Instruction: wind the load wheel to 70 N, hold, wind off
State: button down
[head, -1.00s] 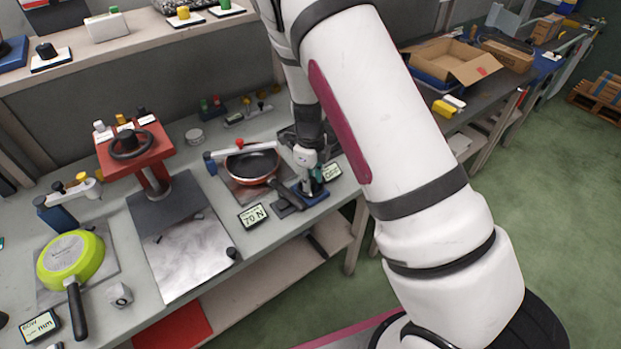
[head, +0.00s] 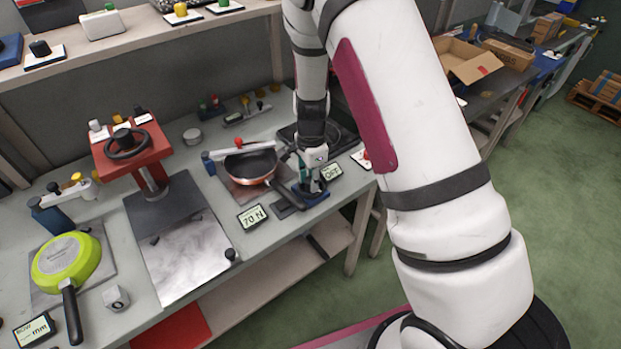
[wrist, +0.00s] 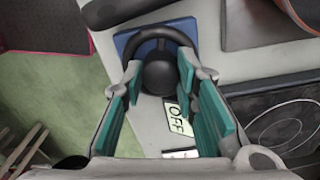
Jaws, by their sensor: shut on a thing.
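The load wheel (wrist: 157,70), a black ring with a round black hub, stands on a blue base (wrist: 185,28). In the wrist view the teal-padded fingers of my gripper (wrist: 158,75) are shut on the wheel, on either side of the hub. In the head view my gripper (head: 314,172) is over the blue base at the bench's front edge, and mostly hides the wheel. A pan (head: 250,165) with an orange-copper outside sits just left, under a bar with a red knob (head: 238,143). A card (head: 252,216) reads "70 N". A small display (wrist: 179,119) reads "OFF".
A red stand with a black handwheel (head: 127,143) and a metal plate are to the left. A lime-green pan (head: 66,263) lies upside down at far left. An open carton (head: 472,60) is on the right-hand bench.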

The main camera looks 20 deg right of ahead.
jog(key=n, duration=0.4)
jog(key=shift+w+n, duration=0.1)
jog(key=shift+n, duration=0.2)
jog(key=n+b, duration=0.1)
jog(key=n, duration=0.2)
jog(key=shift+n, duration=0.4)
jog(key=n, duration=0.4)
jog(key=n+b, duration=0.1)
jog(key=n, duration=0.7)
jog(key=shift+n, duration=0.3)
jog(key=n, duration=0.3)
jog(key=shift+n, duration=0.3)
jog(key=n, duration=0.3)
jog(key=shift+n, duration=0.3)
jog(key=shift+n+p, duration=0.35)
jog(key=shift+n, duration=1.45)
